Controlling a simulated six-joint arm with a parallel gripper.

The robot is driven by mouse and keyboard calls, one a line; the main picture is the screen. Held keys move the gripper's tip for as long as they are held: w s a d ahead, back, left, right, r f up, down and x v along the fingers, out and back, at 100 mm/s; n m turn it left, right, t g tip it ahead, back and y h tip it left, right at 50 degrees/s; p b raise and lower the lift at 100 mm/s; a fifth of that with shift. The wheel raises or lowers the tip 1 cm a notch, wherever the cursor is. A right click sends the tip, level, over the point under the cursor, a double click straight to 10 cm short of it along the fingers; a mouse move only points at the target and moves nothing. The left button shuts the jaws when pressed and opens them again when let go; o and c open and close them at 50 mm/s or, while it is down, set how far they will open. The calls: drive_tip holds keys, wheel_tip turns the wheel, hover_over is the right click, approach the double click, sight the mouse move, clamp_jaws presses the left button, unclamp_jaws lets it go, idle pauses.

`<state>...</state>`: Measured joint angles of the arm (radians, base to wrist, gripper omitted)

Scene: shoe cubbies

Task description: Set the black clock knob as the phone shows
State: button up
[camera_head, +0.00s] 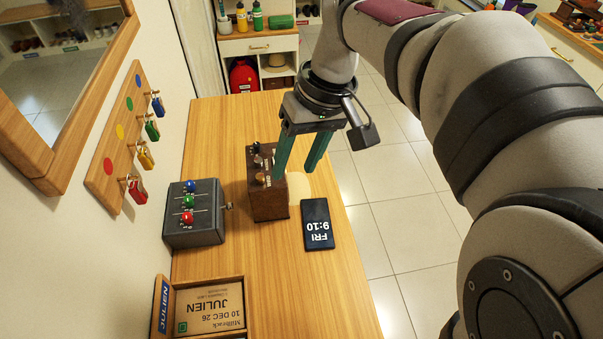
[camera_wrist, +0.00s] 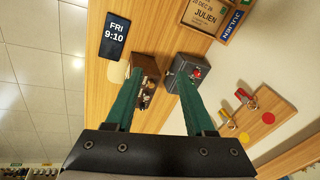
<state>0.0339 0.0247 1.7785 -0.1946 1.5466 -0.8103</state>
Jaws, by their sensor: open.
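The phone (camera_head: 318,225) lies face up on the wooden table and reads FRI 9:10; it also shows in the wrist view (camera_wrist: 115,36). Left of it stands a dark brown wooden clock box (camera_head: 270,204) with small knobs on its face. A black knob (camera_head: 256,147) is at its far end, with a brown knob (camera_head: 261,179) nearer. The knob settings are too small to read. My gripper (camera_head: 296,174) is open and empty, pointing down above the box's right side. In the wrist view the clock box (camera_wrist: 146,63) shows between its fingers, partly hidden by the left finger.
A grey box (camera_head: 209,225) with blue, green and red knobs stands left of the clock. A wooden tray (camera_head: 240,282) with a JULIEN card is at the front. A beige round piece (camera_head: 299,187) lies beside the clock.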

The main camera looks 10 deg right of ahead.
drive_tip(key=s+f+m, duration=0.2)
drive_tip(key=s+m, duration=0.1)
drive_tip(key=s, duration=0.5)
drive_tip(key=shift+s+d+f+m+h, duration=0.15)
drive_tip(key=shift+d+f+m+h, duration=0.05)
drive_tip(key=shift+f+m+h, duration=0.1)
drive_tip(key=n+t+h, duration=0.1)
drive_tip(key=n+t, duration=0.2)
drive_tip(key=t, duration=0.1)
approach(257, 144)
drive_tip(key=x, duration=0.7)
drive_tip(key=shift+a+f, duration=0.2)
drive_tip(key=shift+f, duration=0.15)
drive_tip(key=shift+w+f, duration=0.3)
drive_tip(key=shift+f, duration=0.05)
clamp_jaws()
